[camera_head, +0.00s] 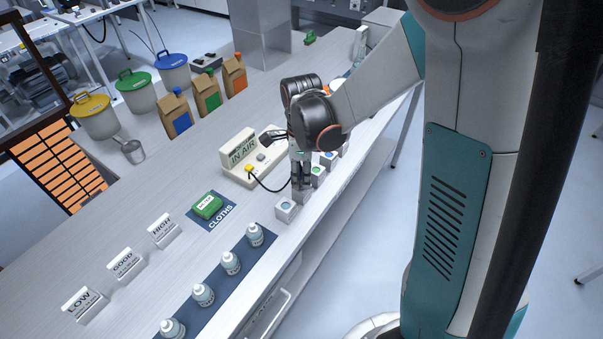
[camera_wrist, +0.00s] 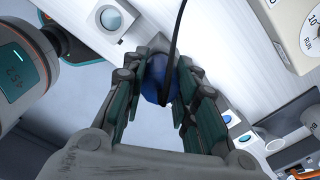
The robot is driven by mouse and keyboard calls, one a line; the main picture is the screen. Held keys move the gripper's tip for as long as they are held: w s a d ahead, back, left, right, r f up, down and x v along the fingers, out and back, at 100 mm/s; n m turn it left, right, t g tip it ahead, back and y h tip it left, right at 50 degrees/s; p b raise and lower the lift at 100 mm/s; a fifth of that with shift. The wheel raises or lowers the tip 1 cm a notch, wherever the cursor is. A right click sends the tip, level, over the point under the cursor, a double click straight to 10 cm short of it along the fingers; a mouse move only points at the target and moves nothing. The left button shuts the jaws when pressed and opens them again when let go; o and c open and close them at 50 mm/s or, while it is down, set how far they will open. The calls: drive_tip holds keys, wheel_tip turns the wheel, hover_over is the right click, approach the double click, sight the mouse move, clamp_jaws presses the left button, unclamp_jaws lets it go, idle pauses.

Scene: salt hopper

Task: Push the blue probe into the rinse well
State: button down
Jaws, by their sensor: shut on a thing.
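My gripper (camera_head: 300,183) is shut on the blue probe (camera_wrist: 157,78), whose rounded blue body shows between the fingers in the wrist view. A black cable (camera_head: 268,188) runs from the probe to a cream meter (camera_head: 245,172) whose display reads IN AIR. A white block with a round grey-blue well (camera_head: 286,208) stands just in front of my fingertips in the head view. A block with such a well (camera_wrist: 111,18) also shows in the wrist view, beside the probe. The probe's tip is hidden, and I cannot tell which well is the rinse well.
More white blocks with coloured wells (camera_head: 318,175) line the bench edge behind my gripper. Several white bottles (camera_head: 230,262) stand on a dark mat in front. A green cloth pack (camera_head: 207,206) and LOW, GOOD and HIGH signs (camera_head: 124,264) are to the left, with bare bench between.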

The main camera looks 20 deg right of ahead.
drive_tip(key=shift+f+b, duration=0.6)
drive_tip(key=shift+f, duration=0.2)
drive_tip(key=c, duration=1.2)
unclamp_jaws()
drive_tip(key=o, duration=0.5)
drive_tip(key=shift+r, duration=0.2)
drive_tip(key=shift+r+p, duration=2.1)
drive_tip(key=shift+r, duration=0.75)
